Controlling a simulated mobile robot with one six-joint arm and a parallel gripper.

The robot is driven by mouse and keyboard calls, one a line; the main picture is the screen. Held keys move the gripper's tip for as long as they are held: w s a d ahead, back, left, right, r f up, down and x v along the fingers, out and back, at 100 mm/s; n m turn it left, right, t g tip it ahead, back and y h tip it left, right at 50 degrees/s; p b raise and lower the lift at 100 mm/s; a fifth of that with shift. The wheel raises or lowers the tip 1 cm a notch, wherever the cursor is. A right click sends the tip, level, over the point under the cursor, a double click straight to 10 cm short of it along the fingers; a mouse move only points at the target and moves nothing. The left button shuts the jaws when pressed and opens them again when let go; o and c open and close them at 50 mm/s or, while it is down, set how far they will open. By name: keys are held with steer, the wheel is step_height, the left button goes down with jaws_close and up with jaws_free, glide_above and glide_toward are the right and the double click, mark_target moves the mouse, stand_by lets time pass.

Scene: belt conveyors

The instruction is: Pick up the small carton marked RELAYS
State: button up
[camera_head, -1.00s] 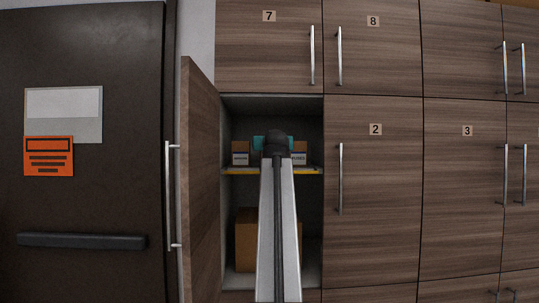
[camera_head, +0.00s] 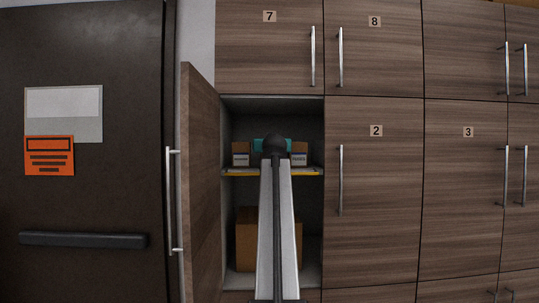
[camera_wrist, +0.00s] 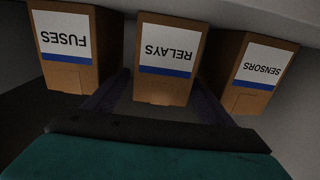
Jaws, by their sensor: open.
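The small carton marked RELAYS (camera_wrist: 167,62) stands in the middle of a row of three in the wrist view, its label upside down there. My gripper (camera_wrist: 161,84) is open, with one dark finger on each side of the lower part of the RELAYS carton in the picture. I cannot tell whether the fingers touch it. In the head view my teal gripper (camera_head: 260,145) is at the upper shelf of the open cabinet, and my arm hides the RELAYS carton.
The FUSES carton (camera_wrist: 70,48) and SENSORS carton (camera_wrist: 250,73) flank it closely. The yellow-edged shelf (camera_head: 240,173) has a large brown box (camera_head: 246,240) below it. The open cabinet door (camera_head: 201,180) stands at the left. Neighbouring cabinet doors are closed.

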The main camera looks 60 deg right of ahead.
stand_by(0.4)
steer(key=c, duration=1.3)
steer(key=shift+c, duration=0.2)
steer(key=shift+r, duration=0.15)
steer(key=shift+r+b, duration=0.8)
steer(key=shift+r, duration=0.75)
steer(key=r+v, duration=0.1)
steer(key=v, duration=1.5)
steer(key=shift+r, duration=0.4)
steer(key=shift+s, duration=0.1)
